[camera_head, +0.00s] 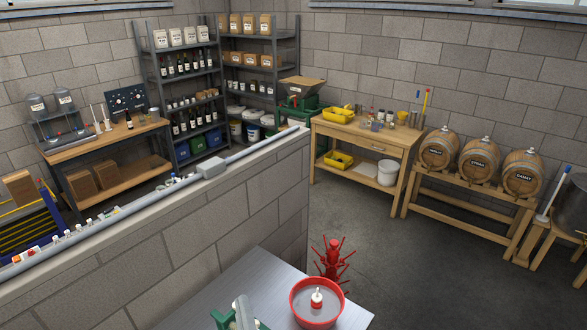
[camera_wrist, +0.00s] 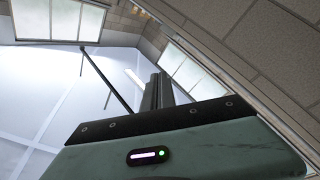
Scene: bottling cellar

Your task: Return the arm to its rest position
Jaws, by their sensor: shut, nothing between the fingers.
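My gripper (camera_wrist: 160,82) shows in the wrist view as dark fingers standing close together beyond a grey-green housing. It is shut and empty, and the view behind it is of the ceiling, windows and upper block wall, so it points upward. In the camera_head view a green and grey part that looks like my arm shows at the bottom edge, beside a metal table (camera_head: 250,285). I cannot make out the fingers there.
A red basin (camera_head: 293,301) holding a small white and red item stands on the metal table, by a red spiked rack (camera_head: 332,262). A low block wall (camera_head: 190,240) carries a pipe and small items. Barrels (camera_head: 480,157) and a wooden bench (camera_head: 365,139) stand beyond open floor.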

